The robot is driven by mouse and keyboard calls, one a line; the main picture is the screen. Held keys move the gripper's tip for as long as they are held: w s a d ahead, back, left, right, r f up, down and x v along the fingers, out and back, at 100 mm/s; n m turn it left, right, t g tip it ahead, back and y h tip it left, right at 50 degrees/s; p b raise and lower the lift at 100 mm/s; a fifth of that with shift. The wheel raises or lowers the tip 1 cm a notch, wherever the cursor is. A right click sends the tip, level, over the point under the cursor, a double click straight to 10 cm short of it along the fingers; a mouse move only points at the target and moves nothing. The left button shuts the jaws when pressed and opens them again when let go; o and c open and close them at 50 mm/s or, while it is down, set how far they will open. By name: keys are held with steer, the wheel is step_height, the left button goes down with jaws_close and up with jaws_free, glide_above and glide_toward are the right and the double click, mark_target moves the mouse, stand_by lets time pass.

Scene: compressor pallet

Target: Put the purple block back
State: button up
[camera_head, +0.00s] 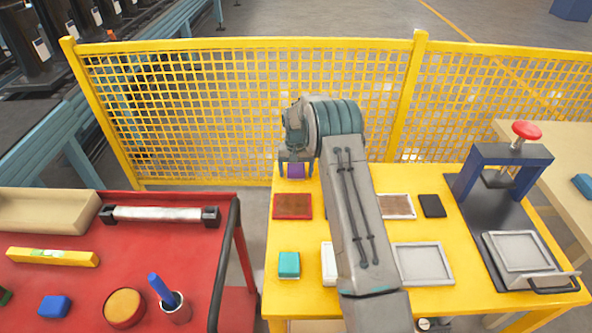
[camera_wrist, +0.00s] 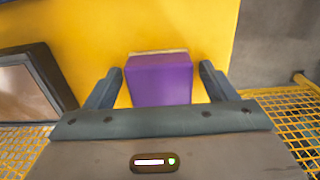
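The purple block (camera_head: 296,171) is at the far left edge of the yellow table (camera_head: 300,240), under my gripper (camera_head: 296,168). In the wrist view the purple block (camera_wrist: 160,80) sits between the two fingers of my gripper (camera_wrist: 160,72). The fingers are spread, with a narrow gap showing on each side of the block. A thin pale strip shows along the block's far edge. Whether the block rests on the table or on something else is hidden.
A dark red tray (camera_head: 292,206) lies just in front of the block. A teal block (camera_head: 289,264), a brown-filled tray (camera_head: 398,206), a black pad (camera_head: 432,205) and a grey tray (camera_head: 424,264) lie on the table. A yellow mesh fence (camera_head: 250,110) stands close behind.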

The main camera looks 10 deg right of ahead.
mark_target(296, 169)
steer(key=shift+r, duration=0.1)
step_height(296, 169, up, 12)
steer(key=b, duration=0.1)
steer(key=s+r, duration=0.8)
steer(key=r, duration=0.2)
steer(key=s+r+n+t, duration=0.1)
steer(key=s+r, duration=0.2)
steer(key=s, duration=0.7)
steer(key=s+r+n+t, duration=0.1)
steer(key=s+r, duration=0.2)
steer(key=s, duration=0.8)
steer(key=s+f+t, duration=0.1)
steer(key=s+f, duration=0.2)
steer(key=s, duration=0.9)
steer(key=shift+s, duration=0.35)
steer(key=shift+f, duration=0.1)
